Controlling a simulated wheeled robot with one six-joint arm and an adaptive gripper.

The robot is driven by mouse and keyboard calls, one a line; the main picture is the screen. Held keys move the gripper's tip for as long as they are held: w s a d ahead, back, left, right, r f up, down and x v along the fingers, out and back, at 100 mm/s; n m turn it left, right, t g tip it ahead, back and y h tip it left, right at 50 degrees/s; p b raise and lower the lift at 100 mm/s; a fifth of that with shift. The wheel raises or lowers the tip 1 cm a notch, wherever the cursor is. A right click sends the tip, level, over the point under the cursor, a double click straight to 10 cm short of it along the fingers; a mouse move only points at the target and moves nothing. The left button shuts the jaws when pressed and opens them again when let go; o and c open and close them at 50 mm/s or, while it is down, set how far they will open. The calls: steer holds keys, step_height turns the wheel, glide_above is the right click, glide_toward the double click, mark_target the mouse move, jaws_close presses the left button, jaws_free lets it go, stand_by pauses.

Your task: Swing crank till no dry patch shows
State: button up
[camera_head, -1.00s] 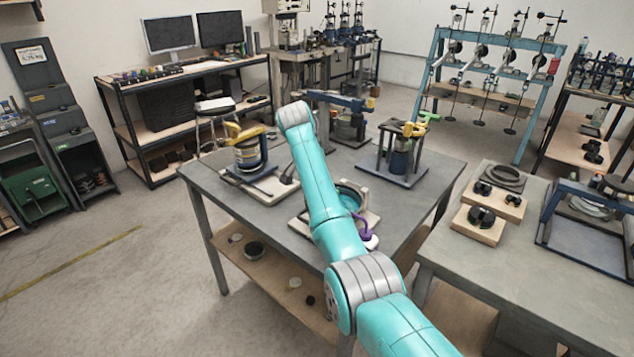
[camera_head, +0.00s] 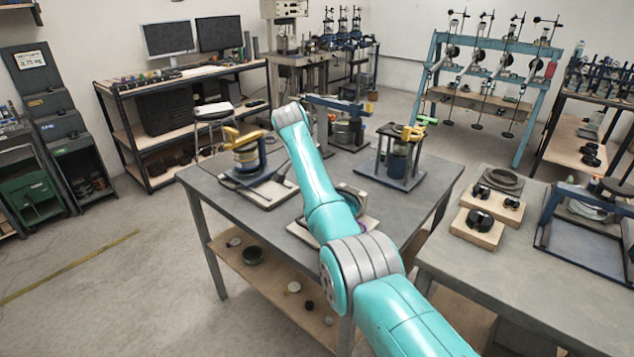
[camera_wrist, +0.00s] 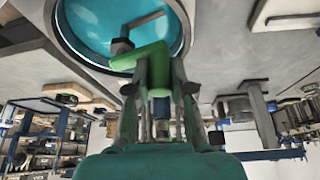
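In the wrist view, a round basin (camera_wrist: 84,22) with a teal inside and a pale rim fills the top left. A dark grey crank arm (camera_wrist: 121,46) reaches into it. A green handle piece (camera_wrist: 158,66) joins the crank near the rim. My gripper (camera_wrist: 161,84) has its fingers on both sides of the green handle and appears shut on it. The basin's inside is only partly in view, and I cannot tell whether any patch is dry. In the head view, my arm covers the gripper and most of the middle fixture (camera_head: 367,224).
The grey table (camera_head: 290,222) also holds a yellow-handled fixture (camera_head: 246,158) at left and a yellow-and-green-topped fixture (camera_head: 403,160) at right. A second table (camera_head: 540,262) at right holds wooden blocks (camera_head: 478,228). Floor is open at left.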

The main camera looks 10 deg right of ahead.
steer(key=o, duration=0.3)
steer(key=shift+o, duration=0.2)
steer(key=shift+r, duration=0.1)
steer(key=v, duration=1.2)
